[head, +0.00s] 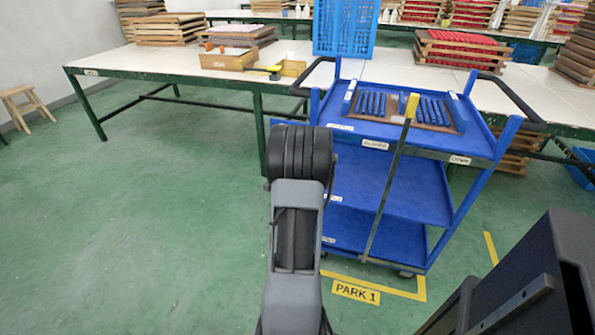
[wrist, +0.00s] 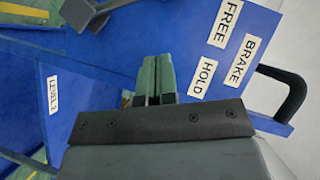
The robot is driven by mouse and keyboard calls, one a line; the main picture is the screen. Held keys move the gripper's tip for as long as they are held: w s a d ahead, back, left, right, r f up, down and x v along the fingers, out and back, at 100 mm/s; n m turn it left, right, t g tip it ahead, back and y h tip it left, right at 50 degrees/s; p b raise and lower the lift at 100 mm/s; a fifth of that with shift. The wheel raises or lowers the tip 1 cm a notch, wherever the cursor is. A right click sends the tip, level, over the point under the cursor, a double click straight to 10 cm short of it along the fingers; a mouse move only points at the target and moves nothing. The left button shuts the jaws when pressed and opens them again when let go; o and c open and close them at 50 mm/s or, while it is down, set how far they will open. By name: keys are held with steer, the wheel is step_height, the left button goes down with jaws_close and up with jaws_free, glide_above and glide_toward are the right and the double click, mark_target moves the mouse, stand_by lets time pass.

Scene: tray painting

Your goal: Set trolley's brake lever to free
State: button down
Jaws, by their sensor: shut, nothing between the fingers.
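The blue trolley (head: 395,190) stands beside the long table. In the wrist view its blue panel (wrist: 190,30) carries the labels FREE (wrist: 227,22), HOLD (wrist: 203,78) and BRAKE (wrist: 243,62). A grey angled piece (wrist: 85,14) at the top left of the wrist view may be the brake lever; its upper part is cut off, so I cannot tell its setting. My gripper (wrist: 157,75) is shut and empty, its fingertips over the panel, left of HOLD. I cannot tell whether they touch it. In the head view my arm hides the gripper.
A yellow-topped bar (head: 380,195) leans across the trolley's front. Black handles (head: 515,100) stick out at its top; one (wrist: 285,95) is close right of the gripper. The trolley stands by the yellow PARK 1 marking (head: 356,292). Green floor (head: 150,230) is clear at left.

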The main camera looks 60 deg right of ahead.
steer(key=shift+p+v, duration=0.4)
steer(key=shift+v, duration=2.5)
steer(key=shift+w+a, duration=0.1)
steer(key=shift+w, duration=0.05)
steer(key=s+a+f+n+g+y, duration=0.1)
steer(key=s+f+n+g+y, duration=0.1)
steer(key=s+f+n+g, duration=0.3)
steer(key=a+r+n+g+y+p, duration=0.2)
steer(key=a+y+p, duration=0.1)
steer(key=a, duration=0.3)
steer(key=w+a+r+n+y+p, duration=0.1)
steer(key=a+r+n+y+p, duration=0.2)
steer(key=a+r+n+p, duration=0.5)
steer(key=w+a+r+n+y+p, duration=0.1)
steer(key=a+r+n+p, duration=0.6)
steer(key=a+r, duration=1.7)
steer(key=a+y+p, duration=0.1)
steer(key=a+p, duration=0.2)
steer(key=shift+a+r+n+y, duration=0.25)
steer(key=shift+a+n+y, duration=0.1)
steer(key=shift+n+y, duration=0.05)
steer(key=shift+w+d, duration=0.1)
steer(key=shift+w, duration=0.05)
